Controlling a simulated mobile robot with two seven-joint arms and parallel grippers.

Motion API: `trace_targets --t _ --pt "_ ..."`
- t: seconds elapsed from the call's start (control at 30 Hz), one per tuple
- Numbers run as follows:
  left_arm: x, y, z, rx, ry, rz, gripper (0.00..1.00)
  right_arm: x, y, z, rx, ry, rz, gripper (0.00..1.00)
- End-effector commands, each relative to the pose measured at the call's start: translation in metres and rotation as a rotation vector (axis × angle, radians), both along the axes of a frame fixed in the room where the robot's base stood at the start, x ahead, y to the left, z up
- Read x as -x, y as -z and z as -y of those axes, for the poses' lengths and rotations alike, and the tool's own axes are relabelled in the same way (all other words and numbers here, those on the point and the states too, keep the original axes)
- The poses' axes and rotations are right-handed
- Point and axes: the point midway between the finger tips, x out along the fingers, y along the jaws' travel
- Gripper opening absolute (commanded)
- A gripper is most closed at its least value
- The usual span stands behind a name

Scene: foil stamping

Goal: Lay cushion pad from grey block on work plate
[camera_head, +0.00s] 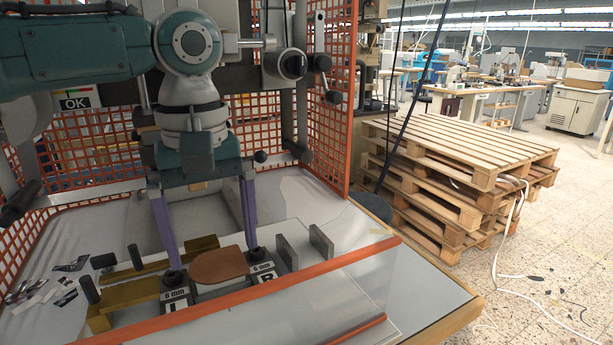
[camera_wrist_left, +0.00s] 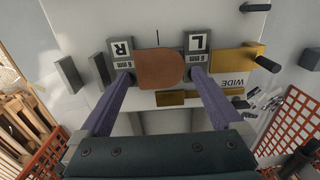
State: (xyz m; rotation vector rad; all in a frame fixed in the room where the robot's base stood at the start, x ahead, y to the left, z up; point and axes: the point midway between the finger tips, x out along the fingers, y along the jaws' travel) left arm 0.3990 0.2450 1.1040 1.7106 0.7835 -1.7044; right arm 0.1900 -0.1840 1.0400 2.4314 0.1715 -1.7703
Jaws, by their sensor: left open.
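The brown cushion pad (camera_head: 219,266) lies flat between two grey blocks marked 6 mm, one lettered L (camera_wrist_left: 197,42) and one R (camera_wrist_left: 121,48). The pad also shows in the left wrist view (camera_wrist_left: 158,70). My left gripper (camera_head: 214,263) is open, pointing down, with its two purple fingers apart on either side of the pad. Its dark fingertips are low, close to the marked blocks; I cannot tell whether they touch anything. The pad's underside and what bears it are mostly hidden. I cannot make out for sure which surface is the work plate. My right gripper is not in view.
A brass-coloured bracket (camera_head: 129,294) with dark knobs stands left of the pad. Two upright grey plates (camera_head: 321,243) stand to its right. A clear guard with orange edges (camera_head: 250,292) crosses the front. Foil scraps lie at left. Orange mesh (camera_head: 328,120) encloses the back.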

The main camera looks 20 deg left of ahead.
Motion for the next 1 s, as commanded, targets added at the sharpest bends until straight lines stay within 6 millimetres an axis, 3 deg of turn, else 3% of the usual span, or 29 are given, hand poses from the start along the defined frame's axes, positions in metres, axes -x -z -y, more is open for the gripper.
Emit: trace_targets --t 0.2,0.43,0.6,1.0 --pt "-0.001 -0.051 0.0 0.002 0.0 0.006 1.0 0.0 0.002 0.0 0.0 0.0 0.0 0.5" --pt "-0.001 -0.092 0.0 0.002 0.001 0.004 1.0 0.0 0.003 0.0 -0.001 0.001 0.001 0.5" --pt "0.0 -0.103 0.0 0.001 0.0 0.002 1.0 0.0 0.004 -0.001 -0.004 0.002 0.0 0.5" --pt "0.0 -0.104 0.0 0.001 0.0 0.001 1.0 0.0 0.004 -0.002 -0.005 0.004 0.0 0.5"
